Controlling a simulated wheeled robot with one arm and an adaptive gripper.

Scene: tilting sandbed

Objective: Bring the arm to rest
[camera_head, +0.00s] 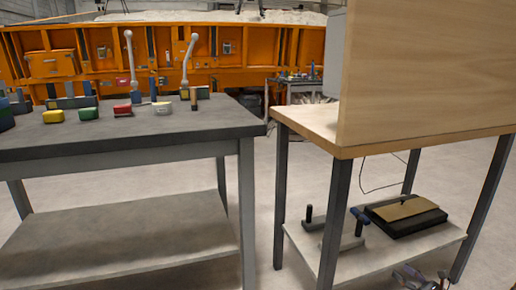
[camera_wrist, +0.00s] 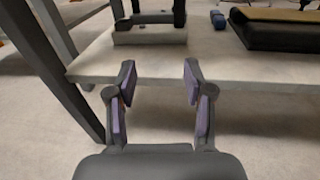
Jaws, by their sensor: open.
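My gripper (camera_wrist: 158,80) shows in the wrist view with its two fingers spread apart. Nothing is between the fingers. It points toward the lower shelf (camera_wrist: 225,69) of a table, with the shelf's front edge beyond the fingertips. In the head view, part of my gripper (camera_head: 418,278) shows at the bottom edge, low in front of the right table's lower shelf (camera_head: 340,276). The rest of my arm is outside the head view.
A wooden-topped table (camera_head: 310,122) with an upright wooden panel (camera_head: 430,70) stands right. Its shelf holds a black case (camera_head: 408,222) with a brown top. A grey table (camera_head: 130,127) at left bears colored blocks. An orange sandbed (camera_head: 255,50) stands behind. Floor shows between the tables.

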